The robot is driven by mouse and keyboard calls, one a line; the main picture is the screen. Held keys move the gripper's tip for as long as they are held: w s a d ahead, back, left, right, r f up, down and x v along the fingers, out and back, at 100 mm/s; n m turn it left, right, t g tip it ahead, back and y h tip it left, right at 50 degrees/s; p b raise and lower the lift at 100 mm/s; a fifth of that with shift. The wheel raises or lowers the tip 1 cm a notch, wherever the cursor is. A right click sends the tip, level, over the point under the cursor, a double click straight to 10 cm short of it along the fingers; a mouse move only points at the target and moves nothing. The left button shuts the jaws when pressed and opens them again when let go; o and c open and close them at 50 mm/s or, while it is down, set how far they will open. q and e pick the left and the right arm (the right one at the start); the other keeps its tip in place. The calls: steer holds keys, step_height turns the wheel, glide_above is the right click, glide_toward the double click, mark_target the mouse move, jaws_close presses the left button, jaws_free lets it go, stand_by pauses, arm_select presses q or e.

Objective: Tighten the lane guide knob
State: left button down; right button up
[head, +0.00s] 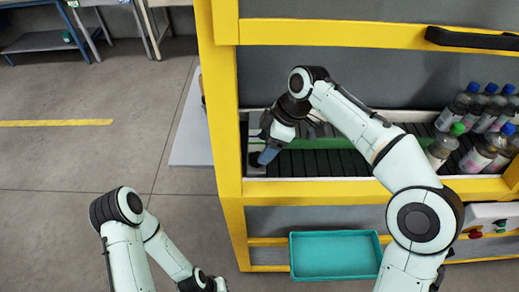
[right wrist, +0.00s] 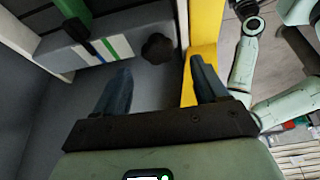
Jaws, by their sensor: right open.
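The lane guide knob (right wrist: 157,48) is a dark lobed knob on a grey surface, seen in the right wrist view just beyond the fingertips. It sits next to a grey block (right wrist: 90,48) with green and blue stripes. My right gripper (right wrist: 160,78) is open and empty, its two dark blue fingers spread to either side below the knob, apart from it as far as I can tell. In the head view the right gripper (head: 266,154) reaches over the left end of the conveyor and mostly hides the knob. My left gripper (head: 207,284) is partly cut off at the bottom edge.
A yellow frame (head: 228,120) surrounds the conveyor (head: 340,163), and its post stands close to the right finger in the wrist view. Several bottles (head: 480,115) stand at the conveyor's right end. A teal tray (head: 335,256) sits below.

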mark_target(257, 157)
arm_select(q)
steer(key=shift+s+f, duration=0.4)
steer(key=shift+f, duration=0.15)
arm_select(e)
steer(key=x, duration=0.5)
steer(key=shift+d, duration=0.1)
steer(key=shift+w, duration=0.1)
steer(key=c, duration=1.1)
steer(key=shift+r, duration=0.1)
arm_select(q)
steer(key=shift+f+b, duration=0.1)
steer(key=shift+b, duration=0.25)
arm_select(e)
steer(key=shift+o, duration=0.2)
steer(key=shift+m, duration=0.3)
steer(key=m+t+b, duration=0.1)
steer(key=m, duration=0.3)
steer(key=shift+t, duration=0.4)
arm_select(q)
steer(key=shift+s+f+b, duration=0.3)
steer(key=shift+s+f, duration=0.5)
steer(key=shift+f, duration=0.25)
arm_select(e)
steer(key=shift+s+m+t+h, duration=0.15)
steer(key=shift+m+t+h, duration=0.25)
steer(key=shift+m, duration=0.75)
steer(key=shift+s+m+t+h, duration=0.15)
steer(key=shift+m+t+h, duration=0.2)
steer(key=shift+m, duration=0.8)
